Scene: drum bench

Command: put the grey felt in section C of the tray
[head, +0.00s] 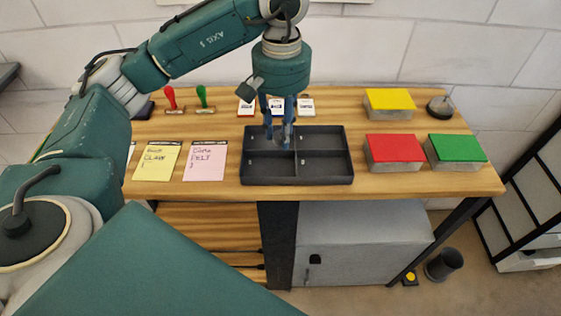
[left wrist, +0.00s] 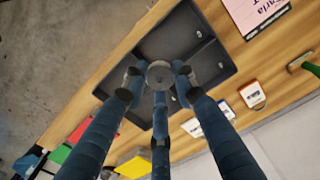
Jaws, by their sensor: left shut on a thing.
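The dark tray (head: 298,183) lies on the wooden bench, split into four sections with small pale marks too small to read. It also shows in the left wrist view (left wrist: 231,70). My left gripper (head: 279,140) points down at the tray, over the back-left section near the middle divider. Its fingers are shut on a small round grey thing, seen in the left wrist view as the grey felt (left wrist: 160,73). The fingers partly hide it in the head view. I cannot tell its exact height above the tray floor. My right gripper is not in view.
A yellow note (head: 157,161) and a pink note (head: 205,161) lie left of the tray. Boxes with red (head: 394,149), green (head: 457,148) and yellow (head: 390,99) tops stand to the right. Small white cards (head: 306,107) and stamps (head: 203,97) are behind.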

